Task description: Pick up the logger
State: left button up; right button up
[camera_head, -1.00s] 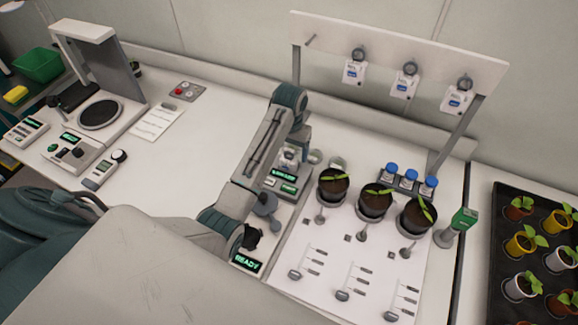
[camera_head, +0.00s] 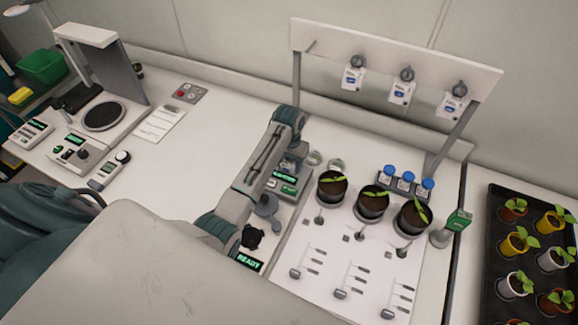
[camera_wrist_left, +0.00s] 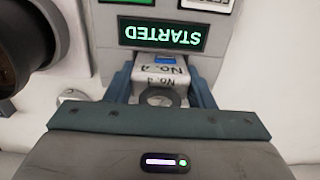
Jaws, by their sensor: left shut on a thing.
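A white logger (camera_wrist_left: 160,74) marked "No. 4", with a grey ring at its near end, sits between the two blue-grey fingers of my left gripper (camera_wrist_left: 160,92) in the left wrist view. The fingers are shut on its sides. Its far end meets a grey dock (camera_wrist_left: 205,42) whose green display reads "STARTED"; I cannot tell whether the logger still touches the dock. In the head view my left gripper (camera_head: 296,152) is at the back of the dock station (camera_head: 268,207), and my arm hides most of the logger. My right gripper is not seen.
Three white tagged units hang on a rack (camera_head: 400,62) at the back. Three potted seedlings (camera_head: 372,203) stand on a white mat (camera_head: 318,272) right of the station, with blue-capped bottles (camera_head: 407,180) behind. A black seedling tray (camera_head: 490,250) is far right. The bench to the left is partly clear.

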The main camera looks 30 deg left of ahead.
pick_arm(q)
jog(key=shift+w+r, duration=0.1)
jog(key=shift+r, duration=0.2)
notch_tip(320, 180, up, 6)
jog(key=b, duration=0.3)
jog(key=shift+r, duration=0.15)
notch_tip(320, 180, up, 2)
jog(key=shift+p, duration=0.7)
jog(key=shift+r+p, duration=0.5)
jog(key=shift+r, duration=0.15)
jog(key=shift+f, duration=0.1)
